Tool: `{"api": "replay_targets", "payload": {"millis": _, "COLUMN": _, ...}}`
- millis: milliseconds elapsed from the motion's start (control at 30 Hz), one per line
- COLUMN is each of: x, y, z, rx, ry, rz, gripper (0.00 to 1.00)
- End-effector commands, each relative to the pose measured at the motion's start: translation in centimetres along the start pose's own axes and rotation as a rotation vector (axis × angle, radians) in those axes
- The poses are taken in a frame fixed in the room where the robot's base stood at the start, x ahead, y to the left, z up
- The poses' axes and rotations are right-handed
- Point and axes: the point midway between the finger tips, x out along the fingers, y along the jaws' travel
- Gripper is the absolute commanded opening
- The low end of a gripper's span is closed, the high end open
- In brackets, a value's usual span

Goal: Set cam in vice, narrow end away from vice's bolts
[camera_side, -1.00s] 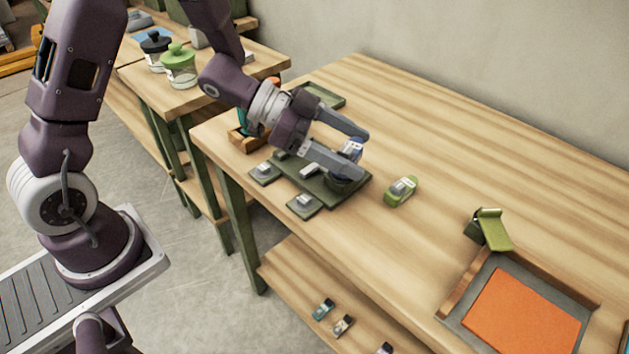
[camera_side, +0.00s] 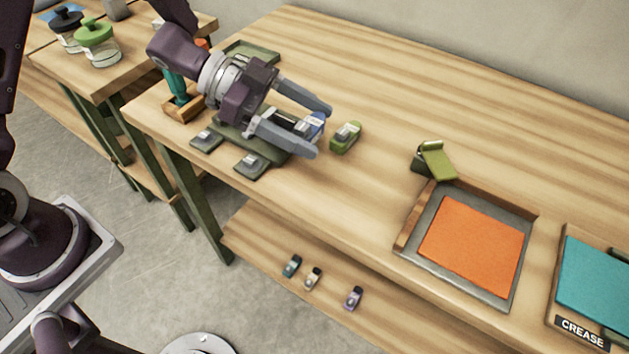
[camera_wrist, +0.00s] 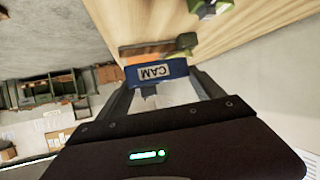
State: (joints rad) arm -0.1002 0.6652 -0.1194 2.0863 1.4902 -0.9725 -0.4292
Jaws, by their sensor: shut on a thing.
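The cam (camera_side: 316,124) is a blue piece between my gripper's fingertips; in the wrist view its blue face (camera_wrist: 171,69) bears a white CAM label. My gripper (camera_side: 318,129) is shut on it, and it appears held above the table. Which end is narrow I cannot tell. A dark green fixture (camera_side: 270,150), likely the vice, lies below and left of the fingers in the side view. My gripper hides much of it, and its bolts are not clear.
A green block (camera_side: 345,137) with a pale label stands just right of the fingertips. Small grey-topped plates (camera_side: 251,165) lie by the table's front edge. A teal-handled tool (camera_side: 178,88) stands in a wooden holder. An orange pad (camera_side: 472,245) lies right; the table between is mostly clear.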

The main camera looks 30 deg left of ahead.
Motion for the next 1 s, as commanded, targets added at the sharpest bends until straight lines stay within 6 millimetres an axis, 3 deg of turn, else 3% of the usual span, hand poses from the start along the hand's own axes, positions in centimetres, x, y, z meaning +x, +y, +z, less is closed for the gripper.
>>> {"api": "replay_targets", "payload": {"millis": 133, "x": 1.8, "y": 1.6, "z": -0.6, "rx": 0.051, "ry": 0.001, "rz": 0.104, "gripper": 0.16}}
{"api": "replay_targets", "payload": {"millis": 433, "x": 2.1, "y": 1.7, "z": -0.3, "rx": 0.053, "ry": -0.001, "rz": 0.113, "gripper": 0.15}}
{"api": "replay_targets", "payload": {"millis": 833, "x": 5.4, "y": 1.8, "z": 6.8, "rx": 0.048, "ry": -0.003, "rz": 0.113, "gripper": 0.16}}
{"api": "replay_targets", "payload": {"millis": 1000, "x": 6.1, "y": 1.7, "z": 8.2, "rx": 0.053, "ry": -0.001, "rz": 0.111, "gripper": 0.15}}
